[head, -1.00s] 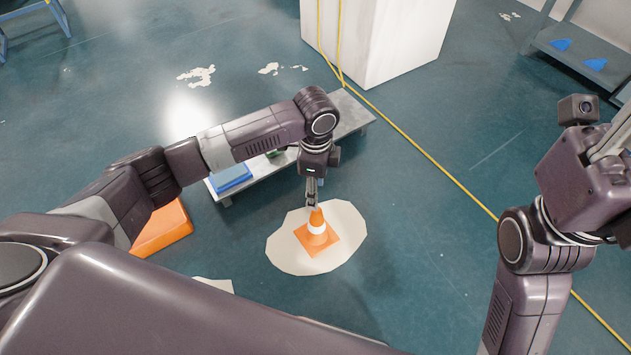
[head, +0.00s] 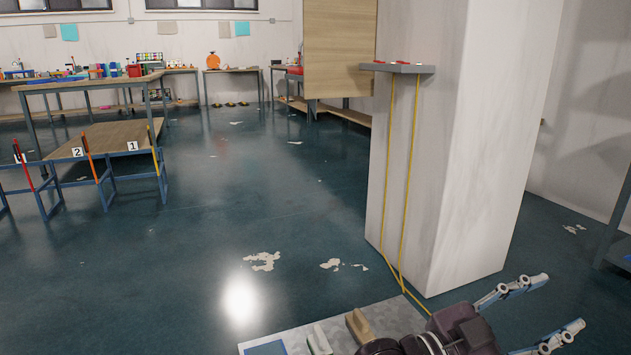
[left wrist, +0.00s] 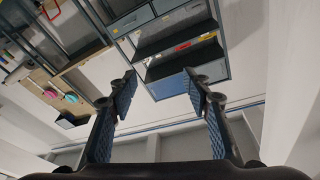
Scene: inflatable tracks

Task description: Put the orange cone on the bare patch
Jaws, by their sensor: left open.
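Neither the orange cone nor the large bare patch it stood on is in view now; the head view looks out across the room. My left gripper (head: 564,303) is at the lower right of the head view, with its two fingers spread apart and nothing between them. The left wrist view also shows the gripper (left wrist: 160,84) open and empty, facing shelving and a wall. My right gripper is not in view.
Small pale floor marks (head: 262,261) lie left of the pillar. The mid floor is clear.

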